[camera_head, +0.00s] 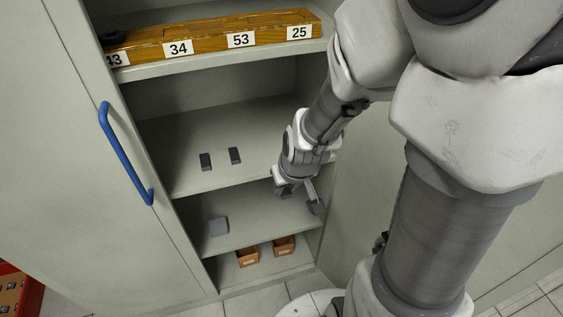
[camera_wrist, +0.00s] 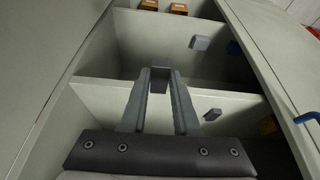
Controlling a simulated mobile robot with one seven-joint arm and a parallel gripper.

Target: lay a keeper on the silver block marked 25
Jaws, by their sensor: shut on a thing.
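My gripper (camera_head: 301,198) is in front of the right part of the cabinet's shelves. In the wrist view, its fingers (camera_wrist: 160,80) are closed on a small dark grey block (camera_wrist: 159,84), probably a keeper, at their tips. In the head view this block cannot be made out. Two similar dark blocks, one left (camera_head: 206,162) and one right (camera_head: 235,155), lie on the middle shelf. The label 25 (camera_head: 299,32) is on the right end of a wooden row on the top shelf. I cannot make out a silver block there. My gripper is well below that row.
The wooden row also bears labels 34 (camera_head: 178,48) and 53 (camera_head: 240,40). A grey block (camera_head: 218,227) sits on the lower shelf, and two open brown boxes (camera_head: 248,257) stand at the bottom. A cabinet door with a blue handle (camera_head: 124,155) is at left.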

